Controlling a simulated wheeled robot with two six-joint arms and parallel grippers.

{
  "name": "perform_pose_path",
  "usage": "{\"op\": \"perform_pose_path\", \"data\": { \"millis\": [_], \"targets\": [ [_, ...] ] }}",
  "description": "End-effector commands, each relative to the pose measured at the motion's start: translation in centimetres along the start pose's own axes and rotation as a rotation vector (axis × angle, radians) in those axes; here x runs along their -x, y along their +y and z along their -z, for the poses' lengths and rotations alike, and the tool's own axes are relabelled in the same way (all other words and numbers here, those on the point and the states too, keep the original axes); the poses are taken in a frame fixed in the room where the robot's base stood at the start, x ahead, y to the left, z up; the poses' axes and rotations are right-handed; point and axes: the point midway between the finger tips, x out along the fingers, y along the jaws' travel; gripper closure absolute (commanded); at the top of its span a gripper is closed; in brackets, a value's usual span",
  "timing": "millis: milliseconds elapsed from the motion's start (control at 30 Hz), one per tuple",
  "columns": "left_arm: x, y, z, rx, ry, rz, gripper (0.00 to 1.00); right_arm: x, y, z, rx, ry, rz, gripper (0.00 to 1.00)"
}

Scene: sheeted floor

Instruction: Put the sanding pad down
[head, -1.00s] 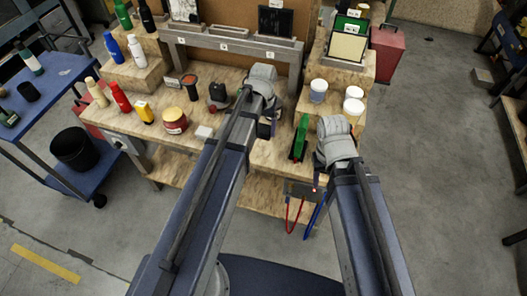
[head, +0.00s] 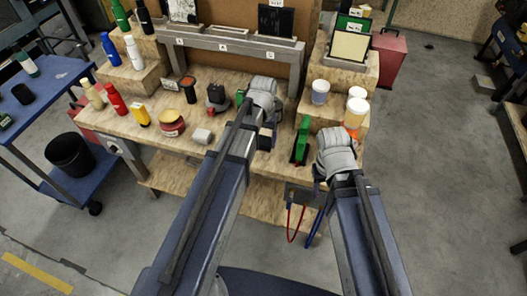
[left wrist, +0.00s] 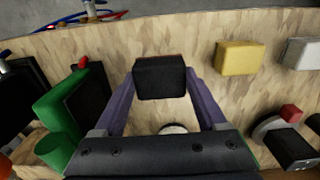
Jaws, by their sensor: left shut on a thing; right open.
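The sanding pad, a black block (left wrist: 160,77), sits between the two purple fingers of my left gripper (left wrist: 160,82) in the left wrist view. The gripper is shut on it, above the wooden bench top (left wrist: 120,45) near its front edge. I cannot tell whether the pad touches the wood. In the head view, my left gripper (head: 266,138) is mostly hidden under its grey wrist. My right gripper (head: 318,180) is open at the bench's front right edge, its fingers largely hidden by the wrist.
A green-handled tool (head: 301,140) stands between my grippers. A yellow block (left wrist: 238,57) and a pale block (head: 202,136) lie on the other side of the pad. A red-and-black tool (head: 216,98), a tin (head: 171,124) and bottles stand farther left. White tubs (head: 320,92) are at right.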

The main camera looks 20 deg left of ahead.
Motion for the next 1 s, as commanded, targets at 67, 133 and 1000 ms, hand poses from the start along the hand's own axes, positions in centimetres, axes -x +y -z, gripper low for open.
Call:
{"op": "perform_pose_path", "data": {
  "millis": [67, 133, 1000],
  "targets": [
    [-0.1, 0.0, 0.0, 0.000, 0.000, 0.000, 0.70, -0.1, 0.0, 0.0, 0.000, 0.000, 0.000, 0.50],
    [-0.7, 0.0, 0.0, 0.000, 0.000, 0.000, 0.70, -0.7, -0.1, 0.0, 0.000, 0.000, 0.000, 0.50],
    [-4.5, 0.0, 0.0, 0.000, 0.000, 0.000, 0.07, -4.5, -0.4, 0.3, 0.000, 0.000, 0.000, 0.50]
  ]
}}
